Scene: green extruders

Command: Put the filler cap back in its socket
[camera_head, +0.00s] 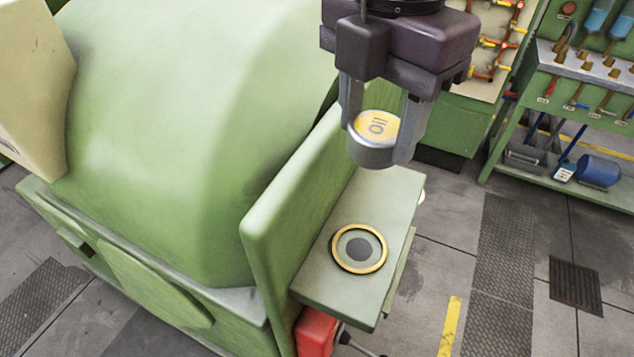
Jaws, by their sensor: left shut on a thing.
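The filler cap (373,152) is a short grey cylinder with a yellow top marked "Oil". My left gripper (378,140) is shut on the cap, one finger on each side, and holds it raised in the air with its top showing. The socket (359,248) is a round opening with a yellow ring and a dark centre, set in a flat green shelf (388,205). In the picture the cap is above the socket and clearly apart from it. My right gripper is not in view.
A green upright plate (290,190) borders the shelf on the left, with the large green machine housing (170,120) beyond it. A red part (315,332) sits below the shelf. A tool rack (570,110) stands at the upper right. Floor to the right is open.

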